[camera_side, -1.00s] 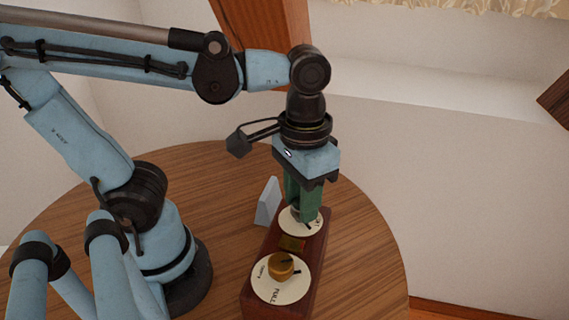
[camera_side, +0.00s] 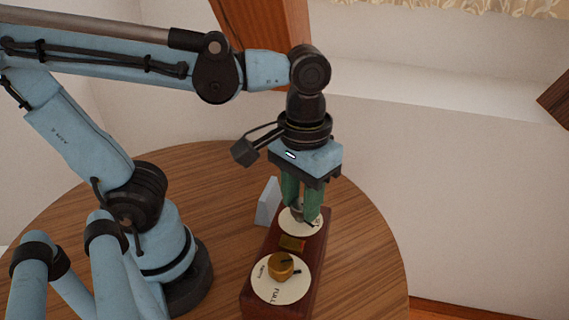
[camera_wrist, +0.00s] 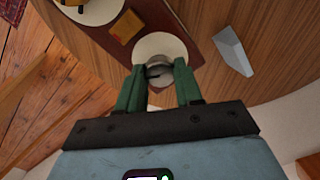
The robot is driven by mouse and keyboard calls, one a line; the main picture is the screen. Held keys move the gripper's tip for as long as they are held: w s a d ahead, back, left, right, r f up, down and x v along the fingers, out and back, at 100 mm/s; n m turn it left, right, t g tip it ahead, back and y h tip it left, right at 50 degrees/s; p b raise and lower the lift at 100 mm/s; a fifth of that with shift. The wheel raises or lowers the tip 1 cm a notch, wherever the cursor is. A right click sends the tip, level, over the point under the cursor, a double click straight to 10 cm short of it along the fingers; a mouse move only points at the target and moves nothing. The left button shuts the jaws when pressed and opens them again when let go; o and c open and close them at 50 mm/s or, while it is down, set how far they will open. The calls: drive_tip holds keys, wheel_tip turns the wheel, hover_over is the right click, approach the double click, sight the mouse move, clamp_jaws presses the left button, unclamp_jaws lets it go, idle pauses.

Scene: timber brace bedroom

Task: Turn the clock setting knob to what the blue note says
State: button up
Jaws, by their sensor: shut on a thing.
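A dark red-brown wooden box (camera_side: 316,256) on the table carries two cream dials. The far dial (camera_side: 288,217) has a small grey metal knob (camera_wrist: 158,71). My gripper (camera_side: 301,214) points down with its green fingers shut on this grey knob, one on each side. The fingers partly hide the dial's markings. The near dial (camera_side: 265,287) has a brass knob (camera_side: 281,266) with a dark pointer line, and lettering that reads FULL on its lower side. A pale blue note (camera_side: 268,203) stands beside the box; it also shows in the wrist view (camera_wrist: 232,50). Its writing is not visible.
A brass plate (camera_side: 292,244) lies between the dials. The round wooden table (camera_side: 368,240) is clear to the right of the box. My arm's base stands at the left. A pale wall (camera_side: 460,190) rises behind.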

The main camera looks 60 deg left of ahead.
drive_tip(key=o, duration=1)
drive_tip(key=shift+o, duration=0.2)
wheel_tip(320, 180, up, 12)
drive_tip(key=m+t, duration=0.1)
drive_tip(key=t, duration=0.3)
hover_over(301, 204)
drive_tip(key=w+a, duration=0.4)
drive_tip(key=w, duration=0.1)
wheel_tip(301, 204, down, 8)
drive_tip(key=w+a+f+m+t, duration=0.1)
drive_tip(key=a+f+m+t, duration=0.1)
drive_tip(key=a+f, duration=0.3)
drive_tip(key=shift+w+f+t, duration=0.25)
drive_tip(key=shift+w+t, duration=0.15)
drive_tip(key=shift+t, duration=0.2)
